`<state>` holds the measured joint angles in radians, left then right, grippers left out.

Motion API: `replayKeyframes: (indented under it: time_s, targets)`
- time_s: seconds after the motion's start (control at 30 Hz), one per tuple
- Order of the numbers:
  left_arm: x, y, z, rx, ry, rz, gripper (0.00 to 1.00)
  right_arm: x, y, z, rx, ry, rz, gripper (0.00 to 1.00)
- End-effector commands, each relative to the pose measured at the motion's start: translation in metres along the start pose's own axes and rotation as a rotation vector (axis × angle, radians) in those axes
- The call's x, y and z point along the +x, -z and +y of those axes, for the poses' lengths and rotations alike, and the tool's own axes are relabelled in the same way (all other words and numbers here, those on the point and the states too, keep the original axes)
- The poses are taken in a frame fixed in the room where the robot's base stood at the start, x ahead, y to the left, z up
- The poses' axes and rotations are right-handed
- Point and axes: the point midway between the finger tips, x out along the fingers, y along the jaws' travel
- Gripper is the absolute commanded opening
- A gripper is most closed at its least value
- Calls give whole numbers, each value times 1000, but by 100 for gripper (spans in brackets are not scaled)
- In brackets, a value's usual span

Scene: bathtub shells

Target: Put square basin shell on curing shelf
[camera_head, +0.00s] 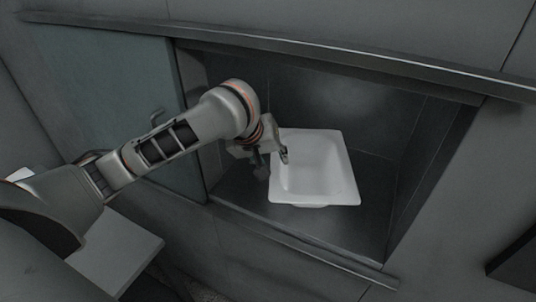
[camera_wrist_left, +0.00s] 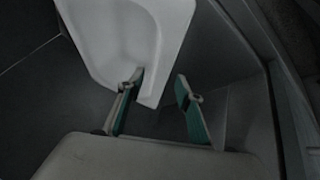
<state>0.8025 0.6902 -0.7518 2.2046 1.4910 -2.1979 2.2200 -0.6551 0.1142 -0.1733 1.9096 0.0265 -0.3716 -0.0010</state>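The square basin shell (camera_head: 312,167) is white with rounded corners and a hollow middle. It sits inside the dark recessed curing shelf (camera_head: 240,196), on its floor. My left gripper (camera_head: 273,160) is at the basin's left rim in the head view. In the left wrist view, the basin (camera_wrist_left: 118,35) fills the upper middle. The left gripper's fingers (camera_wrist_left: 160,78) are spread apart there. One finger overlaps the basin's rim and the other is clear of it, to the right. Whether a finger touches the rim cannot be told. My right gripper is not in view.
A long dark rail (camera_head: 300,46) runs above the shelf opening. A greenish sliding panel (camera_head: 105,95) covers the left side. The shelf's front ledge (camera_head: 310,252) runs below. Free floor shows to the right of the basin. A grey block (camera_head: 118,250) stands at lower left.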

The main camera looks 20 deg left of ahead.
Motion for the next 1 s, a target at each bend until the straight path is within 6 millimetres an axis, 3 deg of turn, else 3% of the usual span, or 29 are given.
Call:
replayKeyframes:
  time_s: [0.1, 0.3, 1.0]
  targets:
    - [-18, 2, 0, 2, 1, 4, 36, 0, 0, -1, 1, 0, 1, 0]
    - [-32, 0, 0, 1, 1, 1, 36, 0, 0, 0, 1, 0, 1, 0]
    - [-33, 0, 0, 0, 1, -1, 36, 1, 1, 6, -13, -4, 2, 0]
